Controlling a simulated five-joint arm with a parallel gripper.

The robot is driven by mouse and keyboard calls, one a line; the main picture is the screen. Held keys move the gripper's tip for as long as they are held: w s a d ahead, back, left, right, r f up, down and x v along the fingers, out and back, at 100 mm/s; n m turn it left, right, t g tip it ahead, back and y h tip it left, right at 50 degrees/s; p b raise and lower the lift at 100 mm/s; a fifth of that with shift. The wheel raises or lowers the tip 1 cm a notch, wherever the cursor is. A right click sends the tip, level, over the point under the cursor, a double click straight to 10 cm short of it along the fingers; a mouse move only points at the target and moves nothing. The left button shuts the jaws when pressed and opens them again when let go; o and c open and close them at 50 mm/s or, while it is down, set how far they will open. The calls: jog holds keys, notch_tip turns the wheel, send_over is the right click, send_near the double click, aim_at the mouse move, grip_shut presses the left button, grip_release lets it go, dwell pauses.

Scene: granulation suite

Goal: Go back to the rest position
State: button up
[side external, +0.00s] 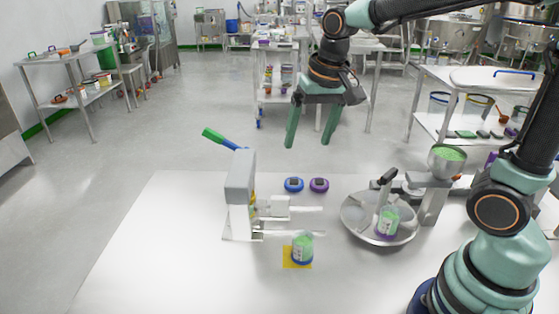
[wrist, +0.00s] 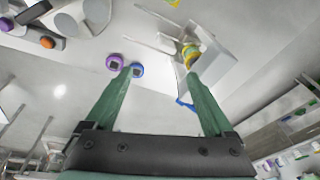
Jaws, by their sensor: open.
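My gripper (side external: 307,143) hangs above the far side of the white work table (side external: 150,250), with its two green fingers pointing down. The fingers are spread apart with nothing between them. In the wrist view my gripper (wrist: 158,85) is also open and empty. The small blue round device (side external: 294,185) and purple round device (side external: 319,185) lie on the table below it. My gripper touches nothing.
A grey press-like stand (side external: 240,195) with a green-and-blue handle (side external: 222,138) stands at left. A jar with green contents (side external: 302,248) sits on a yellow square (side external: 288,262). Another jar (side external: 387,222) stands in a round metal pan (side external: 362,228). A metal bowl (side external: 446,168) is at right.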

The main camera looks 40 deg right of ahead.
jog(key=s+d+r+n+t, duration=0.1)
jog(key=s+n+t, duration=0.2)
jog(key=s, duration=0.5)
jog(key=shift+s+d+n, duration=0.2)
jog(key=shift+d+n, duration=0.15)
jog(key=shift+n, duration=0.55)
